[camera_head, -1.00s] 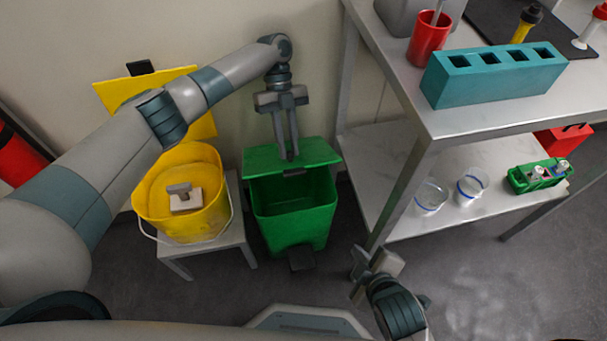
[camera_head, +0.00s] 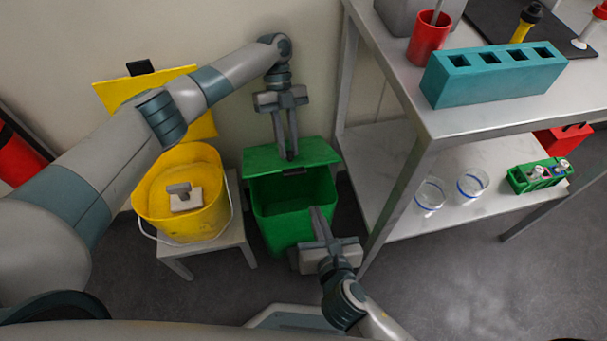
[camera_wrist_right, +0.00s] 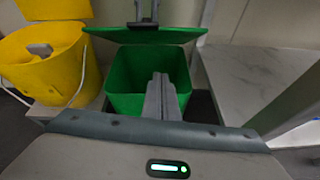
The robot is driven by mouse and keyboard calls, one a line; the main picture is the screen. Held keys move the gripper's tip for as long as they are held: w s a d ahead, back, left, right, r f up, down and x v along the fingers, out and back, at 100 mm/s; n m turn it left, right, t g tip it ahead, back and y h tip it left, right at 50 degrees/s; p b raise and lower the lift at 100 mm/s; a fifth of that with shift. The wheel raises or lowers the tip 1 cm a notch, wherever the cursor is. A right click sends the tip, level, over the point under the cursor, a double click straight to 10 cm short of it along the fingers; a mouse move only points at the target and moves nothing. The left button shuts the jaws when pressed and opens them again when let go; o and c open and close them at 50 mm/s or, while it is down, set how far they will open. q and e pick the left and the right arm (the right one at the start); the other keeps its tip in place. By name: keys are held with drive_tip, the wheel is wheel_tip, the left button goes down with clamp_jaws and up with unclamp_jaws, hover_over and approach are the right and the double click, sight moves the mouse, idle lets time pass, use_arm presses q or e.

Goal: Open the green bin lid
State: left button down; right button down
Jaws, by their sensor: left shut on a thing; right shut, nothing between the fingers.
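The green bin (camera_head: 283,225) stands on the floor between the yellow bucket and the metal table. Its green lid (camera_head: 262,158) is tilted up, with the dark inside showing below it. My left gripper (camera_head: 289,157) is at the lid, shut on it, with its fingers pointing down over the lid's middle. My right gripper (camera_head: 318,212) is shut and empty in front of the bin's right side. In the right wrist view the lid (camera_wrist_right: 170,35) stands above the open bin (camera_wrist_right: 125,103), and the right fingers (camera_wrist_right: 160,82) overlap the bin opening.
A yellow bucket (camera_head: 160,225) with a grey-white object inside stands on a small stool (camera_head: 232,226) left of the bin. The metal table (camera_head: 448,122) with a lower shelf is close on the right. It holds a teal rack (camera_head: 450,85) and a red cup (camera_head: 425,48).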

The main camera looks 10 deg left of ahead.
drive_tip(key=shift+a+r+n, duration=0.15)
drive_tip(key=shift+a+n, duration=0.15)
drive_tip(key=shift+n, duration=0.5)
drive_tip(key=shift+w, duration=0.15)
drive_tip(key=w+a, duration=0.3)
drive_tip(key=w, duration=0.8)
drive_tip(key=shift+a+f, duration=0.2)
drive_tip(key=shift+a, duration=0.1)
